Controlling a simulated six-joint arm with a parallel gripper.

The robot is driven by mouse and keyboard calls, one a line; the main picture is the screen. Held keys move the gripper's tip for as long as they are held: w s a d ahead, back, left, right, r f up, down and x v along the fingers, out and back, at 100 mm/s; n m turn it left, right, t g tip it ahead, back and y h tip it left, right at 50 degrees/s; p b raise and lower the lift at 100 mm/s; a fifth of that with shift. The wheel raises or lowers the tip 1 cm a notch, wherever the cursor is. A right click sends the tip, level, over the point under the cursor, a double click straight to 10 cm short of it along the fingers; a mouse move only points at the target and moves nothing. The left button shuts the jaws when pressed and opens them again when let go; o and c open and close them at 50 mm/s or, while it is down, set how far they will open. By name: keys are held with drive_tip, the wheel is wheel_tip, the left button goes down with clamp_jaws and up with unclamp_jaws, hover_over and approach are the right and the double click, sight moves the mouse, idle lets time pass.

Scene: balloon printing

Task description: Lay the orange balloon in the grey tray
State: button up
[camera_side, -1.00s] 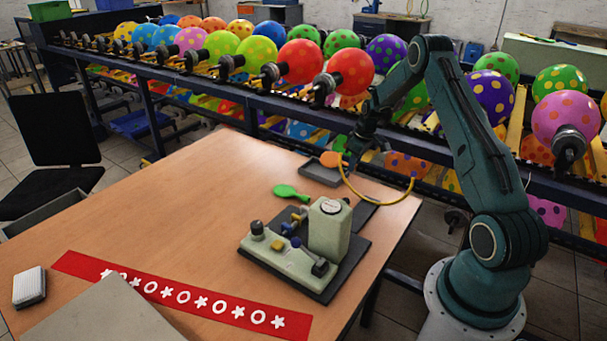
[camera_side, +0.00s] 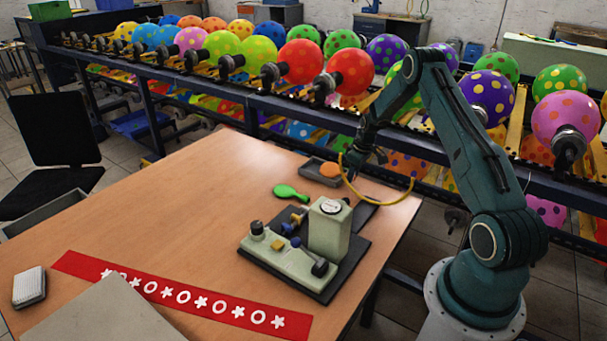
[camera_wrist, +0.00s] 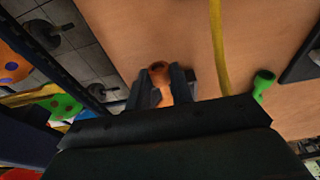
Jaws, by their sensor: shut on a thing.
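The orange balloon (camera_side: 330,170) is at the grey tray (camera_side: 307,170), near the table's back edge in the side view. It overlaps the tray's right part, low over it or inside; I cannot tell if it touches the floor of the tray. My gripper (camera_side: 346,168) is at the balloon's right side. In the wrist view my gripper (camera_wrist: 163,88) is shut on the orange balloon (camera_wrist: 159,72), whose neck end shows between the fingers. The tray is hidden in the wrist view.
A green balloon (camera_side: 286,191) lies on the table (camera_side: 180,220) in front of the tray. A printing machine (camera_side: 328,228) on a dark base stands nearer. A yellow hose (camera_side: 380,200) hangs beside my gripper. A rack of balloons (camera_side: 290,100) runs behind.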

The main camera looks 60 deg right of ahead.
drive_tip(key=o, duration=0.9)
drive_tip(key=shift+r, duration=0.15)
drive_tip(key=r, duration=0.4)
drive_tip(key=s+r, duration=0.1)
drive_tip(key=r, duration=0.2)
drive_tip(key=s+r, duration=0.1)
drive_tip(key=r, duration=0.3)
drive_tip(key=shift+s+r, duration=0.2)
drive_tip(key=shift+r, duration=0.15)
